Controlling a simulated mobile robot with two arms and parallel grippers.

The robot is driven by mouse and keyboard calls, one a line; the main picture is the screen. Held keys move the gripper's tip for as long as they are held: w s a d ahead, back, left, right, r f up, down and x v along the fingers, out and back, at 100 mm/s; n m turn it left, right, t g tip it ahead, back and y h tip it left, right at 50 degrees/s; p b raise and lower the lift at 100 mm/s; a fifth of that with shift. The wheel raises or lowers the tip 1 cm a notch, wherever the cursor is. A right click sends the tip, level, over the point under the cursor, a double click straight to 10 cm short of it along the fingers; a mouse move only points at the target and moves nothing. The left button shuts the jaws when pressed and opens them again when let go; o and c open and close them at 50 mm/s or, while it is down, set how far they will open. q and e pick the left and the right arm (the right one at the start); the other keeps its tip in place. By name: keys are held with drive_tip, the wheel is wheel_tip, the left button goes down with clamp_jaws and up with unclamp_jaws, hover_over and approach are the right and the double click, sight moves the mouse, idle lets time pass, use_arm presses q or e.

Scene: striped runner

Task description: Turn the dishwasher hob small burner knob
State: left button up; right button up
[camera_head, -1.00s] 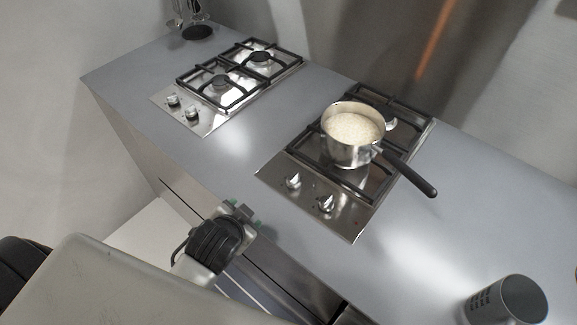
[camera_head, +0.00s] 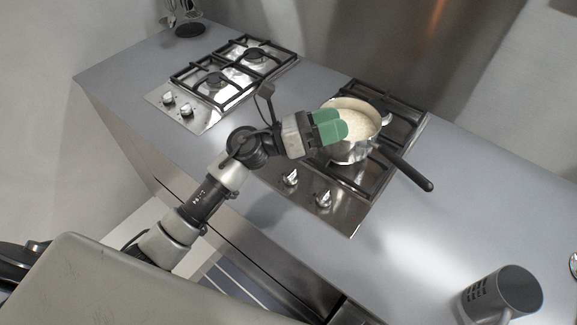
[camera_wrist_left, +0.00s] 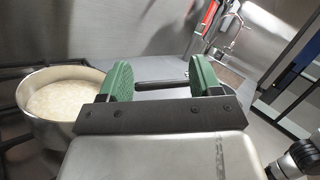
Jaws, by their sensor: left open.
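The near hob (camera_head: 345,208) has two silver knobs on its front panel, a left knob (camera_head: 290,177) and a right knob (camera_head: 323,197). I cannot tell which one is for the small burner. My left gripper (camera_head: 331,126) is open and empty, with green finger pads, above the hob's left side and in front of the saucepan's near-left rim. It is beyond the knobs and touches neither. In the left wrist view the open fingers (camera_wrist_left: 155,84) show with the saucepan (camera_wrist_left: 42,128) to their left. My right gripper is not in view.
The saucepan (camera_head: 352,150) of pale contents stands on the hob, its black handle (camera_head: 405,170) pointing front right. A second hob (camera_head: 215,85) with knobs is at the left. The counter between is clear.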

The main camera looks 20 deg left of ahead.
use_arm(q)
wheel_tip(320, 180, down, 3)
drive_tip(key=m+g+y, duration=0.3)
drive_tip(key=m+g, duration=0.3)
drive_tip(key=m, duration=0.2)
drive_tip(key=m+g+y, duration=0.5)
drive_tip(key=m+y, duration=0.2)
drive_tip(key=y, duration=0.4)
approach(290, 172)
drive_tip(key=p+x, duration=0.3)
drive_tip(key=x, duration=0.4)
drive_tip(key=shift+x, duration=0.8)
drive_tip(key=shift+c, duration=0.5)
